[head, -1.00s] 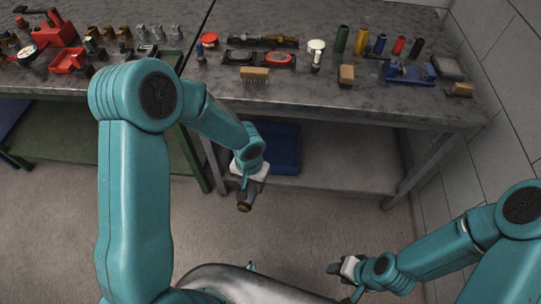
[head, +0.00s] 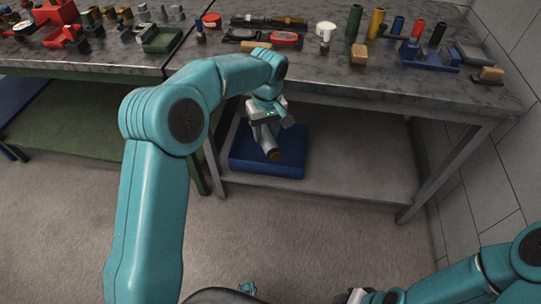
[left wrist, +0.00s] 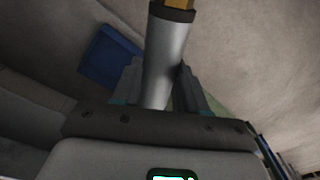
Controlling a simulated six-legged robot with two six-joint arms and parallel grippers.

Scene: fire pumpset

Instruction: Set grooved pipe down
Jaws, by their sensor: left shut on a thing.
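My left gripper (head: 266,134) is shut on the grooved pipe (head: 271,150), in front of the bench, with the blue tray behind and below it in the picture. In the left wrist view the pipe (left wrist: 165,58) is a grey metal cylinder between the fingers (left wrist: 158,92), with a dark band and an orange-yellow end at the top. In the head view its brownish end points down towards me. No support touching the pipe can be made out. My right gripper (head: 354,296) shows only partly at the bottom edge; its jaws are unclear.
A blue tray (head: 245,158) lies on the bench's lower shelf (head: 345,172). The grey benchtop (head: 310,75) carries coloured cylinders, a brush, a wooden block and a blue fixture (head: 428,57). A green-framed bench (head: 75,120) stands left. A tiled wall (head: 480,180) closes the right side.

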